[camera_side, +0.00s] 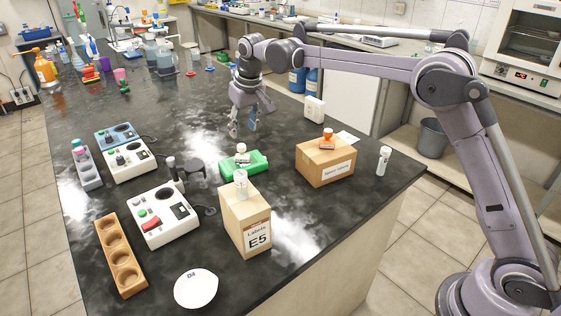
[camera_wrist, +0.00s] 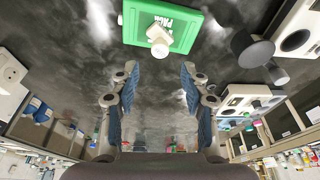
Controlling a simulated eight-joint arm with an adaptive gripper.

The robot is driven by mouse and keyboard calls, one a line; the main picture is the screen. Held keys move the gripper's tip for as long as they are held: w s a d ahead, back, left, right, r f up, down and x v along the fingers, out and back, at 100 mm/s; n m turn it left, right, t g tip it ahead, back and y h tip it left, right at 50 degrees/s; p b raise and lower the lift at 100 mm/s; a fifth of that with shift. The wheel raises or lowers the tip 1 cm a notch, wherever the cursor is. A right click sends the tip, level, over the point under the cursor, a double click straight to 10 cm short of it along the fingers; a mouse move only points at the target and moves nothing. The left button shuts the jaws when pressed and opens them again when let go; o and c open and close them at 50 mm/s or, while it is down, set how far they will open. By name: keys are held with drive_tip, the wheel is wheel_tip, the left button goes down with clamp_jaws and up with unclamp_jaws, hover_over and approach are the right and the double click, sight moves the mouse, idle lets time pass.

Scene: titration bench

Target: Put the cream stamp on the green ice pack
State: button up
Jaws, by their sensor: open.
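The green ice pack (camera_side: 258,166) lies flat on the dark bench. In the wrist view the cream stamp (camera_wrist: 158,35) shows on the green ice pack (camera_wrist: 187,34) at the top of the picture. My gripper (camera_side: 243,129) is open and empty, behind the pack in the side view. In the wrist view my gripper (camera_wrist: 159,72) has its fingers spread, with only bench between them, apart from the stamp.
A cardboard box (camera_side: 317,172) with an orange stamp (camera_side: 327,135) on top stands right of the pack. A tall labelled box (camera_side: 244,222) bearing a clear container stands in front. Stirrers (camera_side: 163,217) stand left. Bench behind the pack is clear.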

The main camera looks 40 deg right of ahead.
drive_tip(key=s+d+r+t, duration=0.1)
drive_tip(key=s+d+r, duration=0.25)
drive_tip(key=s, duration=0.65)
drive_tip(key=s+d+r+t, duration=0.15)
drive_tip(key=s+r, duration=0.25)
drive_tip(key=s, duration=0.5)
drive_tip(key=s+d+f, duration=0.1)
drive_tip(key=s+f, duration=0.3)
drive_tip(key=s, duration=0.4)
drive_tip(key=s+d+f+t, duration=0.1)
drive_tip(key=s+f, duration=0.4)
drive_tip(key=s, duration=0.2)
drive_tip(key=shift+s+d, duration=0.15)
drive_tip(key=shift+s, duration=0.25)
drive_tip(key=shift+t, duration=0.25)
